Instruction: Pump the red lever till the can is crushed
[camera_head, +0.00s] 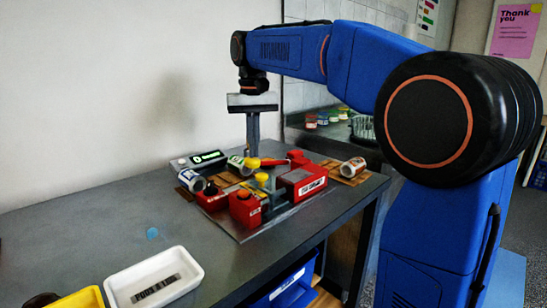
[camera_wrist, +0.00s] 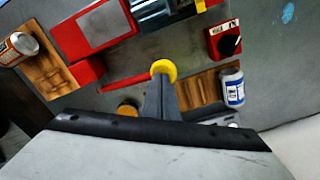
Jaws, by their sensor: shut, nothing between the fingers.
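The red lever (camera_head: 275,162) is a red bar ending in a yellow knob (camera_head: 253,162). In the wrist view the bar (camera_wrist: 125,82) runs left from the knob (camera_wrist: 163,68), beside the red crusher (camera_head: 302,182). My gripper (camera_head: 253,152) points down with its fingers together, right at the knob; it also shows in the wrist view (camera_wrist: 161,85). I cannot tell whether the fingertips touch the knob. A blue-and-white can (camera_head: 191,180) and a green-labelled can (camera_head: 238,163) lie left of the crusher. An orange-and-white can (camera_head: 354,168) lies on the right. No can is clearly visible inside the crusher.
A green-lit display (camera_head: 207,158) stands behind the cans and seems to read 0. A red box with a black knob (camera_wrist: 228,42) stands apart. A white tray (camera_head: 153,280) and part of a yellow bin (camera_head: 78,299) are at front left. The left tabletop is mostly clear.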

